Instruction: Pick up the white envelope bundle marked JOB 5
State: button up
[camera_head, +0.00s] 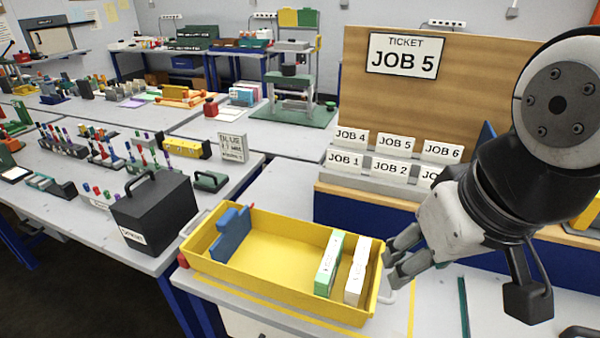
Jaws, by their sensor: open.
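The white envelope bundle marked JOB 5 (396,143) stands in the middle of the back row of a stepped grey rack (352,183). JOB 4 (351,138) is on its left and JOB 6 (442,151) on its right. Its lower part is hidden behind the front row, JOB 1 (344,160) and JOB 2 (391,170). My gripper (391,264) is open, beside the right end of a yellow tray (285,232). It is lower in the picture than the JOB 5 bundle and well apart from it.
The tray holds a blue piece (231,236), a green bundle (328,265) and a white bundle (356,272); their labels are unreadable. A tan board with a JOB 5 ticket (403,56) stands behind the rack. My arm hides the rack's right end. A black box (155,220) stands left.

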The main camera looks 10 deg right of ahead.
aim_at(354, 290)
jog(key=k, duration=0.4)
jog(key=l, duration=0.1)
jog(key=i+j+z, duration=0.1)
jog(key=j, duration=0.25)
jog(key=i+j, duration=0.25)
jog(key=j, duration=0.15)
jog(key=i+j+z, duration=0.15)
jog(key=j, duration=0.25)
jog(key=i+j+z, duration=0.1)
jog(key=j, duration=0.3)
jog(key=i+j, duration=0.25)
jog(key=j, duration=0.15)
jog(key=i+j+z, duration=0.15)
jog(key=j, duration=0.25)
